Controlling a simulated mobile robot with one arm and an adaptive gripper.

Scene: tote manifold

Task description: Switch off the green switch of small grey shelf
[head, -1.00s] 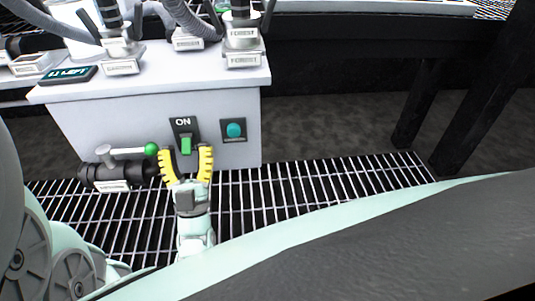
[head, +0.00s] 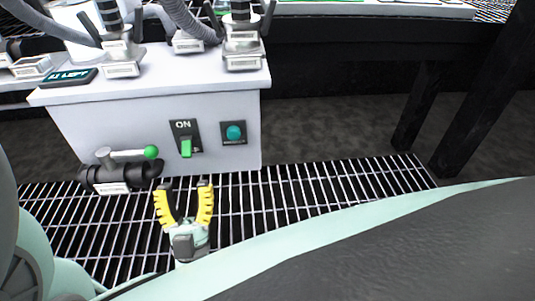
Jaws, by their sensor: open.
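The small grey shelf (head: 90,120) is a light grey box at the upper left of the head view. Its front face carries a dark switch plate (head: 198,140) with the word ON at its top. The green switch (head: 186,148) is a short lever that sticks out from the lower part of this plate. My gripper (head: 184,187) has yellow ribbed fingers. It is open and empty, below the switch and apart from it, over the grating. No part of the switch is hidden by my gripper.
A teal round button (head: 233,132) sits right of the switch. A black pipe valve (head: 112,178) with a green-tipped handle (head: 150,152) is left of my gripper. Fittings and grey hoses stand on the shelf top. The grating (head: 300,190) to the right is clear.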

